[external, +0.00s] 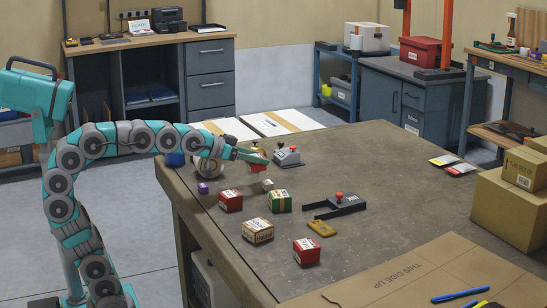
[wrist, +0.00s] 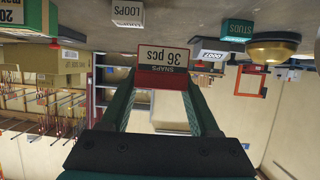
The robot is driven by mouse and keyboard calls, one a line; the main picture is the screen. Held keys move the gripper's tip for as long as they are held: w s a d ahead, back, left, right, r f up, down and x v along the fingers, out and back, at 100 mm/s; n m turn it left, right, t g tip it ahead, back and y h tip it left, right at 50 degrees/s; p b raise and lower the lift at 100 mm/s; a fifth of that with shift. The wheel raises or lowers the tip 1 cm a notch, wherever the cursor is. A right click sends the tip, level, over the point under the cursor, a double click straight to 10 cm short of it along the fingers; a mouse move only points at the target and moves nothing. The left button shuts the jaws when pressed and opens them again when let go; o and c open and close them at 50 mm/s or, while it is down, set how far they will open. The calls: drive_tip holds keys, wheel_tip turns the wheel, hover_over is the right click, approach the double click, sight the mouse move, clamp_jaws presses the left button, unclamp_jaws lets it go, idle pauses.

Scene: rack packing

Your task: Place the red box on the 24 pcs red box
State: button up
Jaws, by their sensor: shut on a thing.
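My gripper (external: 256,159) is above the far left part of the table. It is shut on a red box (wrist: 165,76) with a white label reading "36 pcs" and "SNAPS" in the wrist view. In the external view the held box is small and partly hidden by the fingers. Two other red boxes with white labels stand on the table, one at the left (external: 230,201) and one nearer the front (external: 306,252). Their print is too small to read, so I cannot tell which is the 24 pcs box. My gripper is behind and apart from both.
A black fixture (external: 336,205) and a grey device (external: 287,158) have red knobs. Cardboard boxes (external: 510,205) stack at the right. The table's middle right is clear.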

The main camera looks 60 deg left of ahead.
drive_tip(key=s+d+r+b, duration=0.1)
drive_tip(key=s+d+r, duration=0.2)
drive_tip(key=d, duration=0.5)
drive_tip(key=s+d+r+b, duration=0.1)
drive_tip(key=s+d+r, duration=0.25)
drive_tip(key=d, duration=0.55)
drive_tip(key=s+d+f+b, duration=0.1)
drive_tip(key=s+d+f, duration=0.1)
drive_tip(key=s+d, duration=1.1)
drive_tip(key=p, duration=0.1)
hover_over(307, 243)
drive_tip(key=shift+d+f+n+y, duration=0.15)
drive_tip(key=shift+f+n+y, duration=0.2)
drive_tip(key=shift+f, duration=2.25)
drive_tip(key=shift+f+b, duration=0.25)
drive_tip(key=shift+b, duration=0.05)
drive_tip(key=o, duration=1.4)
drive_tip(key=shift+r, duration=0.1)
drive_tip(key=shift+o, duration=0.2)
